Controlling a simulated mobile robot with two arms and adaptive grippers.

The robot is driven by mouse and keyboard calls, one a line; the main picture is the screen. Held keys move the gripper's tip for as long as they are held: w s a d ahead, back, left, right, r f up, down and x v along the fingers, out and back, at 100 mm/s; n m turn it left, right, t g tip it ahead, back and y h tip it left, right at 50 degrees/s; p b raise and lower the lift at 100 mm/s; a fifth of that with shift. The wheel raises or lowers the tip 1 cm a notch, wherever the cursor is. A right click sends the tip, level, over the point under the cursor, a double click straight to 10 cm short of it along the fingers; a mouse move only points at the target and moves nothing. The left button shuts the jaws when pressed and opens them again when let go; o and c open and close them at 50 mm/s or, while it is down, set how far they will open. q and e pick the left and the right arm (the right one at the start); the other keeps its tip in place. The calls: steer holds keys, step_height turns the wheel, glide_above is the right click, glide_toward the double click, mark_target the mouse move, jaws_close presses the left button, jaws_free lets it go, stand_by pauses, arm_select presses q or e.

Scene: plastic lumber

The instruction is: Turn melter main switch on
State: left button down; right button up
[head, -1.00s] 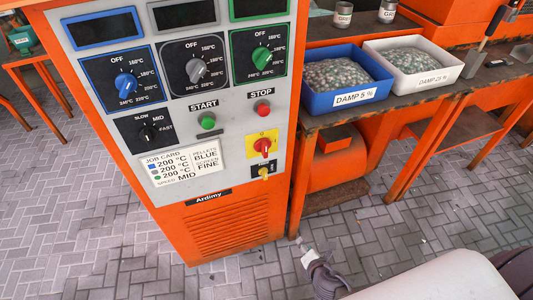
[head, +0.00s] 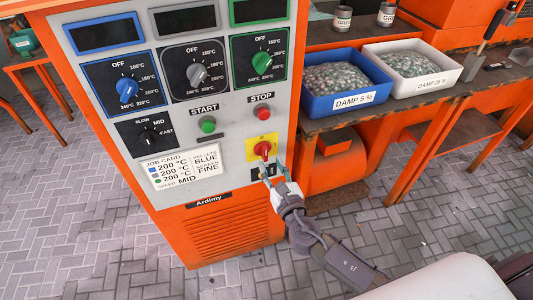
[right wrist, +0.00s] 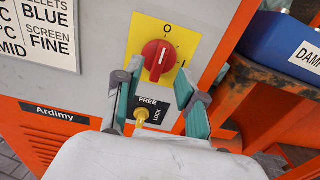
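The melter main switch is a red knob (right wrist: 158,60) on a yellow plate (right wrist: 141,32) marked 0 and I. Its white line points up, close to the 0. In the head view the knob (head: 263,149) is on the lower right of the melter's panel. My right gripper (head: 270,171) is at the knob's lower edge, open. In the right wrist view its two green fingers (right wrist: 158,76) are apart, one tip on each side of the knob's lower part. I cannot tell whether they touch it. My left gripper is not in view.
A brass key (right wrist: 141,116) in a FREE/LOCK plate sits below the knob, between the fingers. Red stop (head: 263,113) and green start (head: 207,124) buttons are above. A blue bin (head: 345,101) and a white bin (head: 414,90) stand on the bench to the right.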

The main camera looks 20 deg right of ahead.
mark_target(266, 155)
steer(key=w, duration=0.5)
jaws_close()
